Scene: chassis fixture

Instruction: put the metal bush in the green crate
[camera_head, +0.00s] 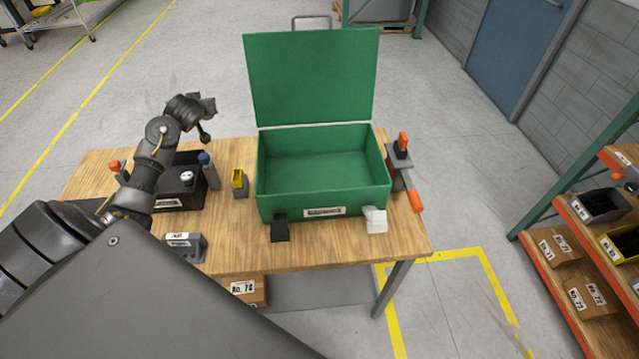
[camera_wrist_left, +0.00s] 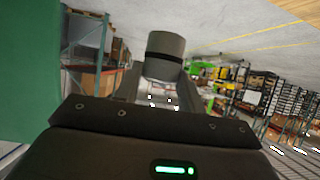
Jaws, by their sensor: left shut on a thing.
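The green crate (camera_head: 324,197) stands on the wooden table with its lid (camera_head: 312,80) raised at the back. Its visible inside is empty. My left gripper (camera_head: 207,108) is raised over the back left of the table, to the left of the crate and outside it. In the left wrist view it is shut on a grey cylinder with a dark band, the metal bush (camera_wrist_left: 165,55). A green surface (camera_wrist_left: 30,70) fills the left edge of that view. The bush is hard to make out in the head view. My right gripper is not in view.
A black bin (camera_head: 180,200) with a small pale round part, a dark bottle-like cylinder (camera_head: 209,170) and a yellow-topped block (camera_head: 240,183) stand left of the crate. A grey labelled block (camera_head: 185,247) is in front. An orange-handled clamp (camera_head: 400,170) is at the right.

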